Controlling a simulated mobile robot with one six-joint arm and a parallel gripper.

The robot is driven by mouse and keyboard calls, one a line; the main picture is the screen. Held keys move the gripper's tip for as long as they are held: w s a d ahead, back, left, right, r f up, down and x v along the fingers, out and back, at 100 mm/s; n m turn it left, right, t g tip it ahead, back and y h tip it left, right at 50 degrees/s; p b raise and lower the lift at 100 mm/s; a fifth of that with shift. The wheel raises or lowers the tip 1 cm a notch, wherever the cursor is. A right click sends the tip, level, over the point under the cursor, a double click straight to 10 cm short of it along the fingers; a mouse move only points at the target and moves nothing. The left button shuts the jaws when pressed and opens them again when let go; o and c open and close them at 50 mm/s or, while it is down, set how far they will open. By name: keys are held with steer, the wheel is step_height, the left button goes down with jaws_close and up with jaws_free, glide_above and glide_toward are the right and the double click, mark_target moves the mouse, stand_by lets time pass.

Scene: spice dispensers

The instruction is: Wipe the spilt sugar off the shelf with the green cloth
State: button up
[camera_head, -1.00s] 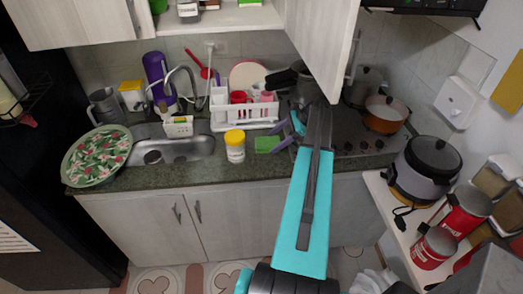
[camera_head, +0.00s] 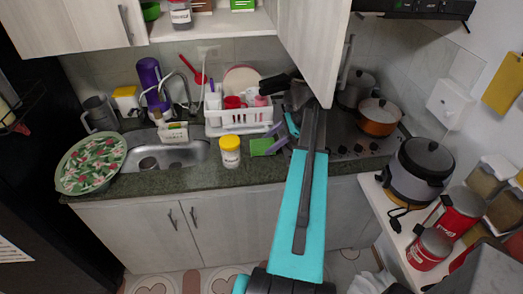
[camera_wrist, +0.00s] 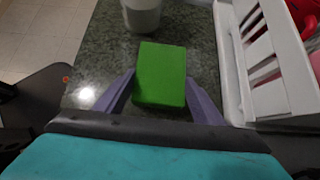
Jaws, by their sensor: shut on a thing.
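The green cloth, a flat block-like piece (camera_wrist: 160,75), lies between the two purple fingers of my gripper (camera_wrist: 160,88) in the wrist view, and the fingers are shut on it. In the head view the cloth (camera_head: 262,146) is low over the dark counter, right of a yellow-lidded jar, with my gripper (camera_head: 281,139) at its right side, partly hidden by my arm. An open cabinet shelf (camera_head: 215,27) is at the top of the head view. I cannot make out any spilt sugar on it.
The yellow-lidded jar (camera_head: 230,152) stands close left of the cloth. A white dish rack (camera_head: 240,119) is behind it. An open cabinet door (camera_head: 312,45) hangs above my arm. Containers (camera_head: 181,14) stand on the shelf. Pots (camera_head: 378,117) are on the stove at right.

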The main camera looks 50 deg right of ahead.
mark_target(270, 144)
steer(key=shift+r, duration=2.3)
